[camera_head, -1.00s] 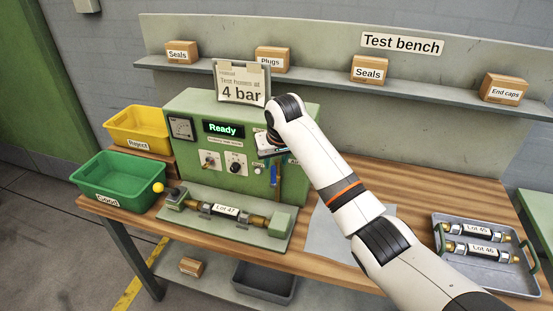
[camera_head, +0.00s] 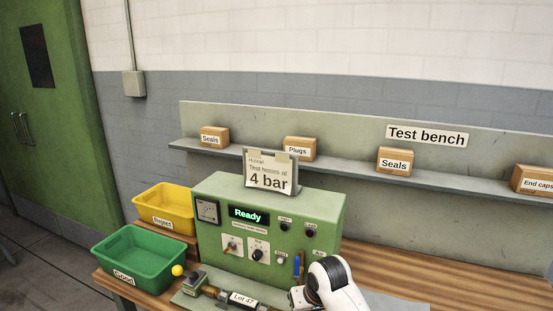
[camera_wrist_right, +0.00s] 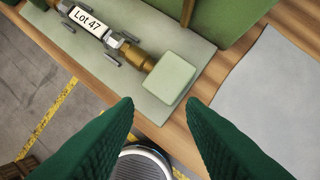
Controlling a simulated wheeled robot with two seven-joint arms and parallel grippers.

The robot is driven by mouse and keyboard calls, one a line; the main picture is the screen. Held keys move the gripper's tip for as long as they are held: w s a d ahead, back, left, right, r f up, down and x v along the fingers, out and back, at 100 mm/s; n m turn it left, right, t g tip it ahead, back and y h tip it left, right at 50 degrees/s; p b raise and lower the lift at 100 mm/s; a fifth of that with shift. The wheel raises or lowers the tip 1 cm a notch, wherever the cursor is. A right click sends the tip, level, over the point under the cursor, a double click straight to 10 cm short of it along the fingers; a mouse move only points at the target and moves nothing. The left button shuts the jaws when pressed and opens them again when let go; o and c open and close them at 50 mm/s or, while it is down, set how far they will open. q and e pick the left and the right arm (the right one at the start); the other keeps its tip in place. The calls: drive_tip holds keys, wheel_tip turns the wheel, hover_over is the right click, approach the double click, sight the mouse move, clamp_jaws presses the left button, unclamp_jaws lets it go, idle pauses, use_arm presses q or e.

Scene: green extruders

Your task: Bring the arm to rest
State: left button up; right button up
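My right arm (camera_head: 335,282) shows at the bottom of the head view, in front of the green test machine (camera_head: 265,225). Its fingers are hidden in that view. In the right wrist view my right gripper (camera_wrist_right: 160,106) is open, with two green fingers wide apart and nothing between them. Past the fingertips lies the hose marked Lot 47 (camera_wrist_right: 90,22), clamped in the machine's fixture, with a pale green block (camera_wrist_right: 169,79) at its end. The Lot 47 label (camera_head: 243,299) also shows in the head view. My left gripper is not in view.
The machine's display reads Ready (camera_head: 248,215); a 4 bar sign (camera_head: 268,172) stands on top. A yellow Reject bin (camera_head: 165,208) and a green Good bin (camera_head: 140,258) stand left. Boxes line the shelf (camera_head: 340,169) behind. A grey sheet (camera_wrist_right: 270,85) lies on the bench.

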drive_tip(key=s+d+f, duration=0.3)
drive_tip(key=s+f, duration=0.1)
drive_tip(key=s, duration=0.4)
drive_tip(key=s+d+f, duration=0.3)
drive_tip(key=s+f, duration=0.1)
drive_tip(key=s, duration=0.5)
drive_tip(key=s+d+r+h, duration=0.1)
drive_tip(key=s+d, duration=0.3)
drive_tip(key=s, duration=0.5)
drive_tip(key=s+d+r+h, duration=0.1)
drive_tip(key=s+d, duration=0.2)
drive_tip(key=s, duration=0.5)
wheel_tip(320, 180, down, 26)
drive_tip(key=g+b, duration=0.1)
drive_tip(key=b, duration=0.1)
drive_tip(key=s+d+f+g, duration=0.1)
drive_tip(key=s+d+f, duration=0.1)
drive_tip(key=s+f, duration=1.5)
wheel_tip(320, 180, down, 2)
drive_tip(key=shift+s+d+f+g+b, duration=0.25)
drive_tip(key=shift+d+g+b, duration=0.15)
drive_tip(key=shift+b, duration=0.05)
